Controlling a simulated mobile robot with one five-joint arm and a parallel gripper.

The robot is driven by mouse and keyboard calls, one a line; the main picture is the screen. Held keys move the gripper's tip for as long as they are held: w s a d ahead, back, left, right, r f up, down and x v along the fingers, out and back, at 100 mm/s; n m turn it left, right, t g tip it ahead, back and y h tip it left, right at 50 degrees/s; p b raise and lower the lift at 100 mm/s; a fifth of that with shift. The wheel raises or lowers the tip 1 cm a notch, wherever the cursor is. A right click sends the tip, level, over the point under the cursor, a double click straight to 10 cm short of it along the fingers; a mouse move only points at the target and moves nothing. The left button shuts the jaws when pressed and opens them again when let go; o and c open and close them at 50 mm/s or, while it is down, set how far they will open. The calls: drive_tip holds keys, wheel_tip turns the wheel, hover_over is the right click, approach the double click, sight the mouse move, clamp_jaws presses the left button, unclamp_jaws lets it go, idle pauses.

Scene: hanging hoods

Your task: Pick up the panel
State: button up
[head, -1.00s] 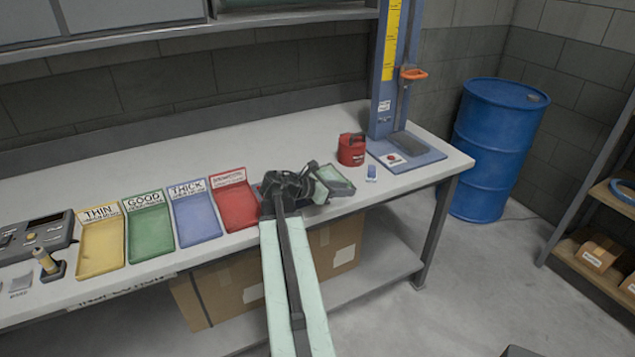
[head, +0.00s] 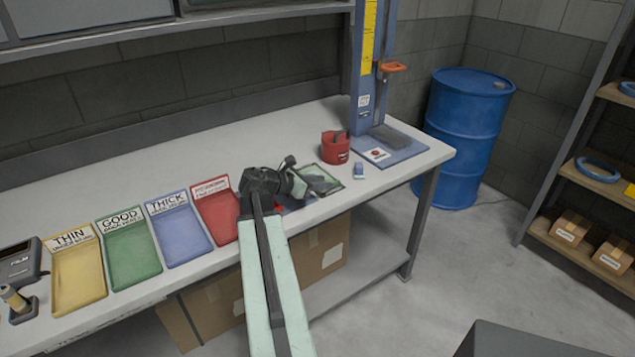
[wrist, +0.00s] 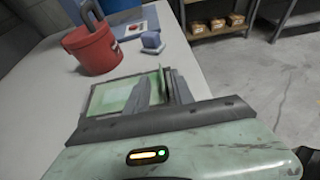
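The panel, a flat green plate with a dark rim, lies on the bench near its front edge, in the head view (head: 332,172) and in the wrist view (wrist: 112,97). My gripper (head: 312,182) is low over the panel's left part, which it partly hides. In the wrist view my gripper's grey fingers (wrist: 158,88) stand apart, with green showing between them. They look open, and I see no clear grip on the panel. Whether a finger touches it I cannot tell.
A red pot (head: 336,147) and a small blue block (head: 359,170) stand just beyond the panel. A blue stand (head: 385,150) is at the bench's right end. Red (head: 218,218), blue, green and yellow trays line the left. A blue drum (head: 465,135) stands beyond.

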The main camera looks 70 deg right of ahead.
sight(333, 181)
drive_tip(key=b+x, duration=0.1)
drive_tip(key=x, duration=0.4)
drive_tip(key=shift+s+d+r+b, duration=0.1)
drive_tip(key=shift+r+b, duration=0.05)
drive_tip(key=shift+b, duration=0.15)
drive_tip(key=shift+r, duration=0.1)
clamp_jaws()
idle(0.9)
